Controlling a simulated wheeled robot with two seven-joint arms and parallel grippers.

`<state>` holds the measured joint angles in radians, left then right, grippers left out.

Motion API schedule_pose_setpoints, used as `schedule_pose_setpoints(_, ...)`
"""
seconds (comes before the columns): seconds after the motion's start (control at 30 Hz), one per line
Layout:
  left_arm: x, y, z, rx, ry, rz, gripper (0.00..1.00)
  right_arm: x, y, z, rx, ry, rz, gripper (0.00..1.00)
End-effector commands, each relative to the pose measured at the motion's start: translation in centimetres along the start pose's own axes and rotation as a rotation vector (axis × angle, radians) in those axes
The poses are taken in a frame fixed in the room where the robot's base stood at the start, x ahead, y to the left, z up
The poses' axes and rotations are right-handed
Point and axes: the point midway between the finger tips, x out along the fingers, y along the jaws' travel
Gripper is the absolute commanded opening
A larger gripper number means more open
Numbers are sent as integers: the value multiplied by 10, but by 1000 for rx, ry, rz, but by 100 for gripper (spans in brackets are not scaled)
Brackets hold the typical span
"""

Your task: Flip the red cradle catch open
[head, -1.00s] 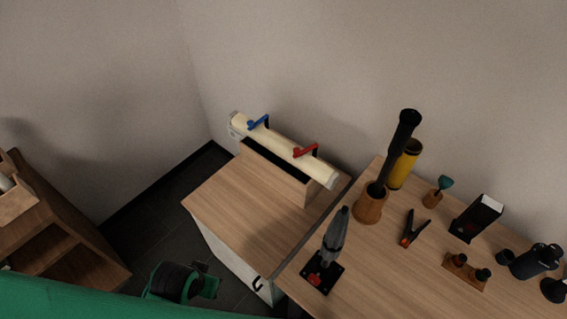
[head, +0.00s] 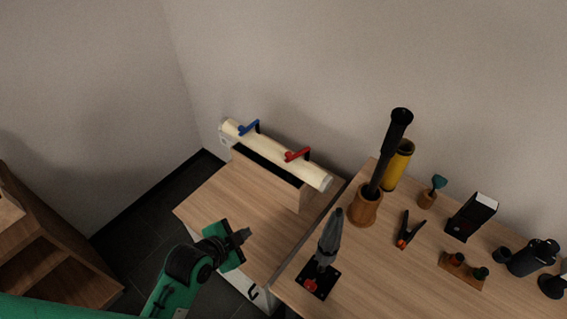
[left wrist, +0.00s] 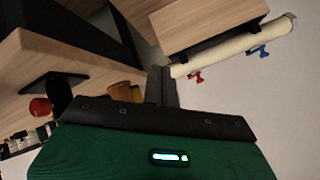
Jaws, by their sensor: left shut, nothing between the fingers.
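The red cradle catch (head: 297,155) sits over the right part of a cream tube (head: 270,153) that lies in a wooden cradle (head: 262,172) on the lower cabinet. It also shows in the left wrist view (left wrist: 196,76), beside the tube. A blue catch (head: 250,128) sits over the tube's left part and shows in the wrist view (left wrist: 260,51). My left gripper (head: 245,234) is shut and empty, in front of the cradle and apart from the catch. Its closed fingers (left wrist: 161,87) point toward the tube in the wrist view. My right gripper is not in view.
The higher table (head: 400,280) at right holds a dark tripod-like item (head: 328,245), a wooden cup (head: 366,206) with a black tube, a yellow cylinder (head: 398,166), a clamp (head: 405,235) and binoculars (head: 533,257). The cabinet top (head: 215,205) before the cradle is clear.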

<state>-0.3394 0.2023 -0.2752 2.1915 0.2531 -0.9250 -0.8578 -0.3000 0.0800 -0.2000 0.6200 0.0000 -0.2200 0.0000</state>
Motion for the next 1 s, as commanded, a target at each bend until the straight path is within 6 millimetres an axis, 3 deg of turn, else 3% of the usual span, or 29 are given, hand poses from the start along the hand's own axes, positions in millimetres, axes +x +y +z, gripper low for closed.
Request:
schedule_pose_setpoints(0.2, 37, -28, -38, 346, 191, -142, 0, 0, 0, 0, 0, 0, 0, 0)
schedule_pose_setpoints(0.5, 62, -62, -68, 682, 309, -370, 0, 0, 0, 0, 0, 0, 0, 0)
schedule_pose_setpoints(1.0, 66, -71, -74, 769, 321, -442, 0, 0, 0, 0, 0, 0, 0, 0)
